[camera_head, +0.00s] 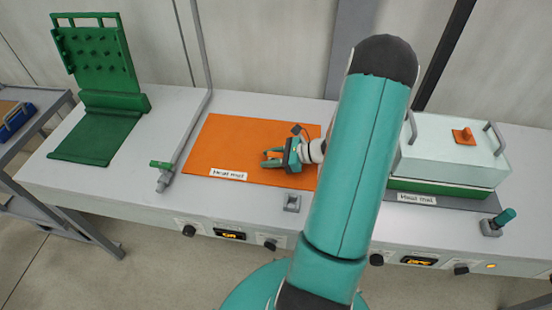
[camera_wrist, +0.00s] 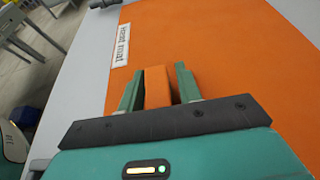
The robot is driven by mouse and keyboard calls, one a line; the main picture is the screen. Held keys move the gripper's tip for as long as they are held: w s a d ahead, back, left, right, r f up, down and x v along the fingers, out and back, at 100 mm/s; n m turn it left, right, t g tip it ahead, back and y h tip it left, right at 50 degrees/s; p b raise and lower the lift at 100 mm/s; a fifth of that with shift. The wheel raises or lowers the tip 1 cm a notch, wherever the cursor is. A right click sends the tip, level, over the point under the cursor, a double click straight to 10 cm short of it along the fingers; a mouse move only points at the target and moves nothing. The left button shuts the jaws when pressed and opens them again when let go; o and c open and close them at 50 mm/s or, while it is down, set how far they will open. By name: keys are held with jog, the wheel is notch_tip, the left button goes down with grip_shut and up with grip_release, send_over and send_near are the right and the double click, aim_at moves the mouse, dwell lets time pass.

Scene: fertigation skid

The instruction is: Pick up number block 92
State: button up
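My gripper (camera_head: 267,159) is low over the orange heat mat (camera_head: 232,134), its two green fingers pointing left. In the wrist view, an orange block (camera_wrist: 158,88) stands between the fingers of my gripper (camera_wrist: 158,87). The fingers are apart, one on each side of it, with a thin gap at the right finger. No number shows on the block, so I cannot tell whether it is 92. In the head view the block does not stand out from the mat.
A green pegged stand (camera_head: 100,75) is at the left of the bench. A pale lidded box (camera_head: 452,150) with an orange piece (camera_head: 464,136) on its lid stands at the right. A grey frame post (camera_head: 168,178) is left of the mat. Knobs line the front edge.

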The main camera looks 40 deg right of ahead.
grip_shut()
jog(key=shift+r, duration=0.1)
